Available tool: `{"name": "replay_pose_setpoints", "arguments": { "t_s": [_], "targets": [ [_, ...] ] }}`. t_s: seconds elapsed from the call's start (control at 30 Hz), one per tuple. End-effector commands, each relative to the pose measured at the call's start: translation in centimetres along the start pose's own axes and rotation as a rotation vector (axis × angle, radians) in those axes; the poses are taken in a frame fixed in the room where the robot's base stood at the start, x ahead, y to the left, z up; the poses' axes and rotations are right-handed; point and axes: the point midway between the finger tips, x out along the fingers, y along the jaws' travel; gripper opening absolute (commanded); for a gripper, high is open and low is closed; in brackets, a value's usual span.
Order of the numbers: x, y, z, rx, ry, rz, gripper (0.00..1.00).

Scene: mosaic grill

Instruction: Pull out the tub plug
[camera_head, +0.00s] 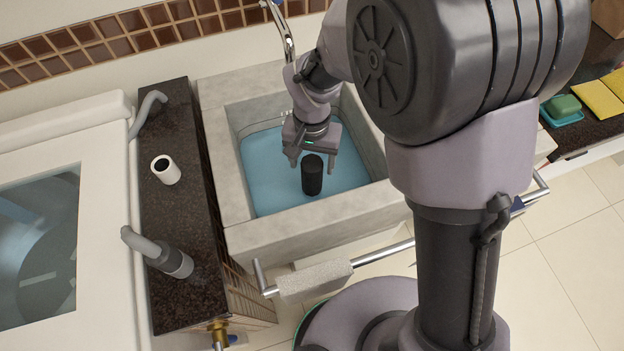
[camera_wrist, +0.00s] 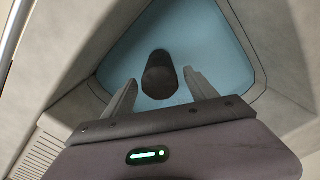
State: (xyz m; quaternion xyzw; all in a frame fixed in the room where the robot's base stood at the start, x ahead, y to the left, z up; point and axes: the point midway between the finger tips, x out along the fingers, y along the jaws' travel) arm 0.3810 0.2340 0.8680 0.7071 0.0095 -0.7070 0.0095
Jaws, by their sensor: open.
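The tub plug is a black cylinder (camera_head: 312,175) standing up out of the blue water in the stone tub (camera_head: 235,200). In the wrist view the plug (camera_wrist: 159,76) shows ahead of the fingertips, roughly centred between them. My gripper (camera_head: 313,163) is over the tub, pointing down, close to the plug. It also shows in the wrist view (camera_wrist: 161,86), with its two fingers spread apart and nothing held. I cannot tell whether a finger touches the plug. The plug's lower end is hidden by the water.
A dark stone counter (camera_head: 180,220) left of the tub carries a white cup-like cylinder (camera_head: 166,170) and grey pipes (camera_head: 160,255). A rail with a towel (camera_head: 314,280) runs along the tub's front. A metal faucet (camera_head: 282,30) rises behind. Tub walls surround the gripper.

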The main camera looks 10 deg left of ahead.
Motion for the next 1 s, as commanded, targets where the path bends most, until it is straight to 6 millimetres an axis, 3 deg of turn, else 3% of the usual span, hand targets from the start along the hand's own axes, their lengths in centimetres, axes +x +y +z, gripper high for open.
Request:
{"name": "replay_pose_setpoints", "arguments": {
  "t_s": [0.07,0.4,1.0],
  "targets": [
    [-0.12,0.0,0.0,0.0,0.0,0.0,0.66],
    [-0.12,0.01,0.01,0.0,0.0,0.0,0.02],
    [-1.0,0.01,0.01,0.001,0.0,0.0,0.0]
  ]
}}
